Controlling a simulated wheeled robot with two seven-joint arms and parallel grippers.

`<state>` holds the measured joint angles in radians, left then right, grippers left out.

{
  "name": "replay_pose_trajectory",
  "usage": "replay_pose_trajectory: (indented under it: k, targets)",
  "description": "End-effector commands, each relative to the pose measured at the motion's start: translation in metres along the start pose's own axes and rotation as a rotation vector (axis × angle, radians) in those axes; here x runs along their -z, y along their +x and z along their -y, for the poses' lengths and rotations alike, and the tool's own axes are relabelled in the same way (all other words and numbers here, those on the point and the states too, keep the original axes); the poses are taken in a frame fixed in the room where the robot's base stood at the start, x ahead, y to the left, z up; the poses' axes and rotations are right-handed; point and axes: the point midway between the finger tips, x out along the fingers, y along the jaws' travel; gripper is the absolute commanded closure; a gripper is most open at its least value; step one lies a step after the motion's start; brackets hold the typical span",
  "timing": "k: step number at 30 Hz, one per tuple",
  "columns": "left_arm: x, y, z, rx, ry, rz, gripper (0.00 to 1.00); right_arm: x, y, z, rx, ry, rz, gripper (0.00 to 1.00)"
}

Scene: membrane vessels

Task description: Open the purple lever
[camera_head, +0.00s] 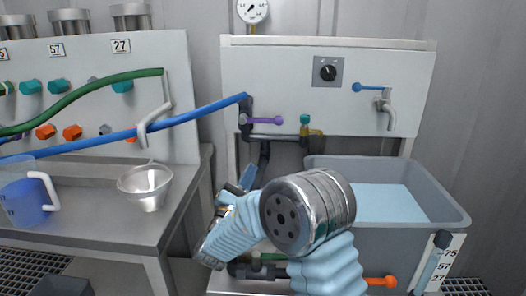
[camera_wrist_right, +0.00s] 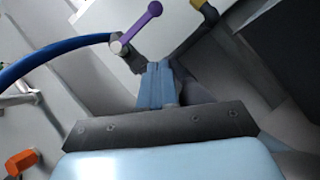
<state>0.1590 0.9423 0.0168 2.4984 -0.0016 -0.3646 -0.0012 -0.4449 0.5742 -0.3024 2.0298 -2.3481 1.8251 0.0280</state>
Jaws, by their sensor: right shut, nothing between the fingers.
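The purple lever (camera_head: 264,121) sits on the white panel at the end of the blue hose and lies about horizontal in the head view. In the right wrist view the purple lever (camera_wrist_right: 142,25) runs from its round pivot up to the right. My right gripper (camera_head: 247,177) is below the lever, with its light-blue fingers pointing up towards the valve. In the right wrist view the fingers of my right gripper (camera_wrist_right: 157,70) are together and empty, just below the valve body. Contact with the valve cannot be told. My left gripper is not in view.
The blue hose (camera_head: 190,118) runs left from the valve. A green-handled valve (camera_head: 305,120) is right of the lever. A grey tub (camera_head: 445,210) with light-blue contents stands at the right. A metal table (camera_head: 100,205) with a jug (camera_head: 24,200) and a bowl (camera_head: 146,186) is at the left.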

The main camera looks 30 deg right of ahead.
Motion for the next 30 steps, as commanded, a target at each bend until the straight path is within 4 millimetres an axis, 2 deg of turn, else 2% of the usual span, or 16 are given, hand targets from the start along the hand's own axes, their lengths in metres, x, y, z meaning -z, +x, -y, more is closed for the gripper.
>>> replay_pose_trajectory:
  k: [14, 15, 21, 30]
  targets:
    - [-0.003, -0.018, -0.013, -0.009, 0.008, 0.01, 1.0, -0.002, 0.096, 0.001, 0.004, -0.002, 0.001, 1.0]
    - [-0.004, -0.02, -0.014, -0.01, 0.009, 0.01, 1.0, -0.009, 0.101, 0.0, 0.003, 0.0, 0.001, 1.0]
    - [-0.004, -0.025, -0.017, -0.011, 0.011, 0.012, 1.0, -0.025, 0.116, 0.001, 0.003, -0.001, -0.001, 1.0]
    - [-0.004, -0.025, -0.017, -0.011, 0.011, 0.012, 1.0, -0.028, 0.12, 0.001, 0.001, -0.002, -0.002, 1.0]
